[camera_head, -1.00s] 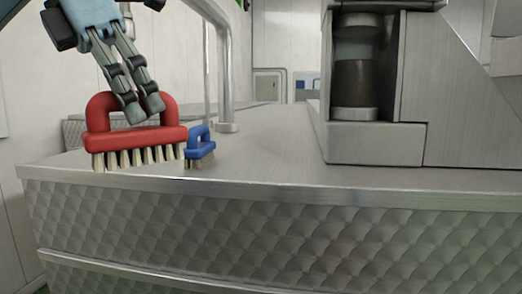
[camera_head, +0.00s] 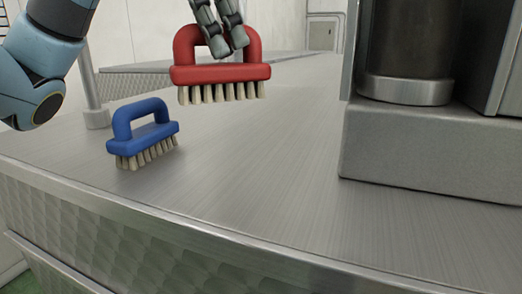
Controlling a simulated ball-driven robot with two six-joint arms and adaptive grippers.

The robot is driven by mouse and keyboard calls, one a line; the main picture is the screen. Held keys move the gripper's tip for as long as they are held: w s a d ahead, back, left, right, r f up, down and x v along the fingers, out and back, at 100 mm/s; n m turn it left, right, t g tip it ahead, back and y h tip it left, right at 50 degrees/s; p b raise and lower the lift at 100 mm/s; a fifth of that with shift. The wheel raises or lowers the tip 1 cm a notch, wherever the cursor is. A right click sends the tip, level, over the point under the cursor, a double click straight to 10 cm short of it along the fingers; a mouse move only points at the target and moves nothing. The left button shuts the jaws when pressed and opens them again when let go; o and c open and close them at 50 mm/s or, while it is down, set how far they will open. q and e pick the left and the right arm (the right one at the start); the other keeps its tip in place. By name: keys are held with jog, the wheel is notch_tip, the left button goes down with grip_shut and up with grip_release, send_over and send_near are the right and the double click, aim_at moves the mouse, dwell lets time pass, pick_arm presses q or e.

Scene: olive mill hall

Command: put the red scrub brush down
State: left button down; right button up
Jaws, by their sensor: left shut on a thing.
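The red scrub brush (camera_head: 220,74) hangs upright in the upper middle of the head view, bristles down. My left gripper (camera_head: 229,50) is shut on its arched handle; only the fingers show, as the top of the gripper is cut off by the frame. The brush appears to be held above the metal counter (camera_head: 240,190), though the exact gap under the bristles is hard to judge. My right gripper is not in view.
A blue scrub brush (camera_head: 143,136) stands on the counter to the left, near a metal post (camera_head: 93,85). A large metal machine (camera_head: 430,150) with a dark cylinder (camera_head: 411,40) fills the right. The counter's middle and front are bare.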

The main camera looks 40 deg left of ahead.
aim_at(206, 64)
pick_arm(q)
jog(key=f+b, duration=0.1)
jog(key=f, duration=0.1)
jog(key=shift+s+f+b, duration=0.2)
jog(key=shift+f+b, duration=0.15)
jog(key=shift+s+a+f, duration=0.1)
jog(key=shift+s+f, duration=0.05)
jog(key=shift+f, duration=0.45)
jog(key=shift+s+f, duration=0.15)
jog(key=shift+f, duration=0.75)
jog(key=f, duration=0.2)
jog(key=shift+w+f+b, duration=0.25)
jog(key=shift+f+b, duration=0.05)
jog(key=shift+f, duration=0.85)
jog(key=c, duration=1.2)
grip_release()
jog(key=shift+s, duration=0.1)
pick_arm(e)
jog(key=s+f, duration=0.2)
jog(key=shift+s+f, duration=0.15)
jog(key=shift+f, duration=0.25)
